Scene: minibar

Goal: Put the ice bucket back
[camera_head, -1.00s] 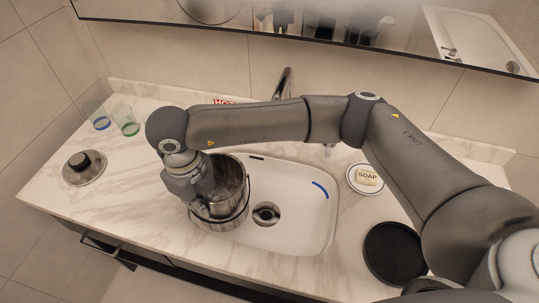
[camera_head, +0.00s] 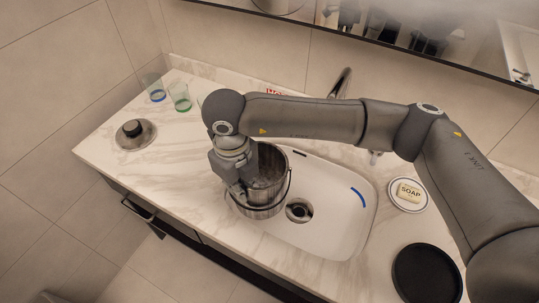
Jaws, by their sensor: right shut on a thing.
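The ice bucket (camera_head: 268,182) is a metal pail with a thin handle. It is at the left end of the white sink (camera_head: 330,225), and I cannot tell whether its base touches the basin. My right gripper (camera_head: 243,193) is at the bucket's left front side and is shut on it; the fingertips are partly hidden. A round metal lid with a black knob (camera_head: 133,131) lies on the counter to the left. My left gripper is not in view.
Glasses (camera_head: 179,97) stand at the counter's back left. A faucet (camera_head: 342,88) rises behind the sink. A soap dish (camera_head: 408,208) and a round black tray (camera_head: 428,275) are on the right. The marble counter (camera_head: 165,165) is clear between lid and bucket.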

